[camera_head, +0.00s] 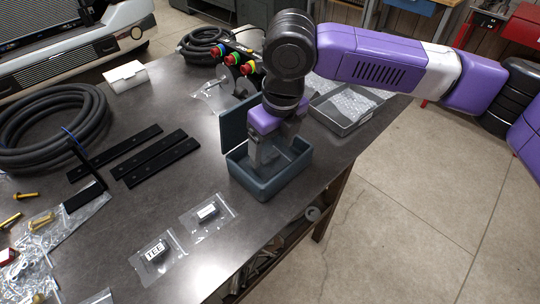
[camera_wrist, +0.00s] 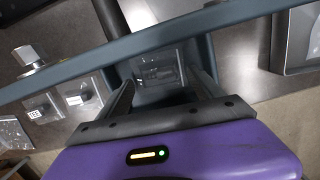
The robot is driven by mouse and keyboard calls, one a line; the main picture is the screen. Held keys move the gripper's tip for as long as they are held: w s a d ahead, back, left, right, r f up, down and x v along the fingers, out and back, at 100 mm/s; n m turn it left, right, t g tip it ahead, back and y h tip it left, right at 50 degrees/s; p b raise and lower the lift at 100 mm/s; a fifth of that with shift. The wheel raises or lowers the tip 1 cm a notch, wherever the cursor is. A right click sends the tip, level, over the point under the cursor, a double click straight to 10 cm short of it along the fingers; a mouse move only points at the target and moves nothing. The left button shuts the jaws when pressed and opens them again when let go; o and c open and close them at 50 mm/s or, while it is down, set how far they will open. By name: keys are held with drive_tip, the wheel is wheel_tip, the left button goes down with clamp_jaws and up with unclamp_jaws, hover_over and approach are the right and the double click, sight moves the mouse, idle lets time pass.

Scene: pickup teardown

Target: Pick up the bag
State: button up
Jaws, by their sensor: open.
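My gripper (camera_head: 270,160) is open and reaches down into a small blue-grey box (camera_head: 268,189) with its lid raised. In the wrist view its two fingers (camera_wrist: 162,82) stand apart inside the box walls. A clear plastic bag (camera_wrist: 157,62) appears to lie in the box, beyond and between the fingertips; whether they touch it I cannot tell. In the head view the gripper hides most of the box's inside. Two other clear bags with dark items and white labels, one reading TEE (camera_head: 157,252) and one closer to the box (camera_head: 207,211), lie flat on the table.
The box stands near the right edge of the dark table (camera_head: 150,205). A grey tray (camera_head: 345,108) of clear bags is behind it. Black bars (camera_head: 155,157), a coiled hose (camera_head: 50,125) and more bags lie to the left. Colored knobs (camera_head: 232,59) stand behind the lid.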

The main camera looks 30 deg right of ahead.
sight(270, 158)
drive_tip(key=shift+w+a+f, duration=0.1)
drive_tip(key=shift+w+f, duration=0.05)
drive_tip(key=shift+f, duration=1.05)
drive_tip(key=c, duration=1)
drive_tip(key=shift+r, duration=0.1)
